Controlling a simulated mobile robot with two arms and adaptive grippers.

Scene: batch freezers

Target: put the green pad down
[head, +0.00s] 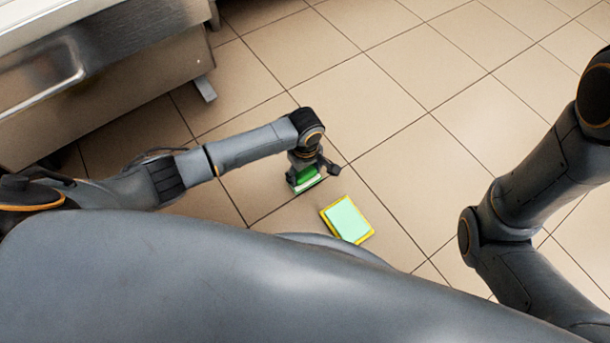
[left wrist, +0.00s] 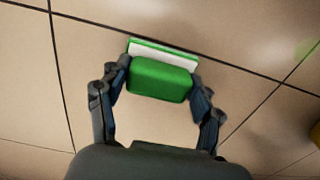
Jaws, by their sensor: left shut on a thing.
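The green pad (head: 305,179) is in my left gripper (head: 315,172). In the left wrist view the pad (left wrist: 160,80) shows a green body with a white layer and a thin green edge on its far side. The two fingers of the left gripper (left wrist: 160,92) are shut on its left and right sides. The pad is low over the tiled floor; I cannot tell whether it touches the tiles. My right arm shows at the right of the head view, but its gripper is out of view.
A yellow-edged pad with a pale green top (head: 346,219) lies on the tiled floor (head: 365,105), just right of and nearer than the held pad. A steel cabinet (head: 110,85) with a handle stands at the upper left. The floor beyond is clear.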

